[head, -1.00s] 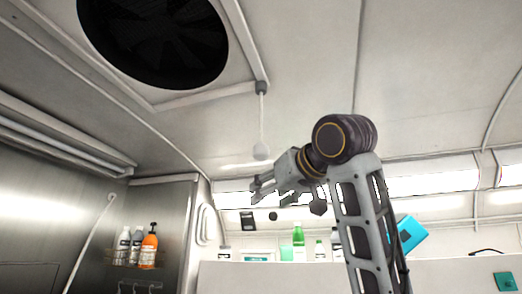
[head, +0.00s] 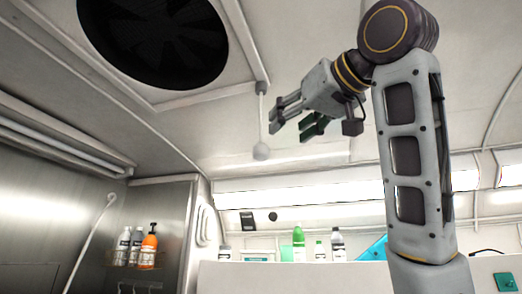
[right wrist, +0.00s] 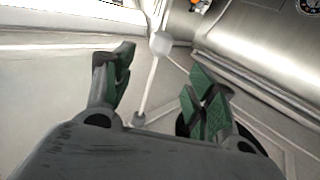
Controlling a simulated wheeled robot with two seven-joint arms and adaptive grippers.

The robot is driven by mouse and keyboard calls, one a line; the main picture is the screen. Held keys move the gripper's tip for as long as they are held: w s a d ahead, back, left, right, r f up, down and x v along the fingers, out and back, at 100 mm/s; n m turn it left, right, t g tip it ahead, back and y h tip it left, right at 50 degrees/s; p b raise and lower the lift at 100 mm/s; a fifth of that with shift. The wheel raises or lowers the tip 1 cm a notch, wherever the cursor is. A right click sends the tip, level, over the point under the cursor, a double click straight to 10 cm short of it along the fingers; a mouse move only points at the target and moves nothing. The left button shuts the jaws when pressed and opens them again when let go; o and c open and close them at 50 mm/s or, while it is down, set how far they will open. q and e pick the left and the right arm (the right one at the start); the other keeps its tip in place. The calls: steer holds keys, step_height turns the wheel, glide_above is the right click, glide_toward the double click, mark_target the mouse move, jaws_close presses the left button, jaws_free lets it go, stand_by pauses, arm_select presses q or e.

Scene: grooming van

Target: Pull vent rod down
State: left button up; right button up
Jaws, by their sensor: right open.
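The vent rod (head: 261,122) is a thin pale rod hanging from the ceiling beside the round dark vent (head: 155,40), with a round knob (head: 261,152) at its lower end. My right gripper (head: 291,122) is open and empty, just right of the rod in the head view, above knob height. In the right wrist view, the rod (right wrist: 150,88) shows between the two spread fingers of my right gripper (right wrist: 160,88), nearer the left finger, with the knob (right wrist: 161,42) beyond the fingertips. I see no contact with the rod. My left gripper is not in view.
Bottles (head: 299,243) stand on a white ledge (head: 300,277) at the back. More bottles (head: 149,247) sit on a wall rack at the left. A teal object (head: 374,250) is partly behind my right arm. The space around the rod is free.

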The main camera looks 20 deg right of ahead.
mark_target(265, 147)
steer(key=shift+w, duration=0.1)
steer(key=shift+w+a+p, duration=0.45)
steer(key=shift+w+p, duration=0.3)
steer(key=shift+w, duration=1.5)
steer(key=shift+w+a+p, duration=0.4)
steer(key=shift+w+p, duration=0.35)
steer(key=shift+w, duration=1.45)
steer(key=shift+w+a+p, duration=0.45)
steer(key=shift+w+p, duration=0.3)
steer(key=shift+w, duration=1.5)
jaws_close()
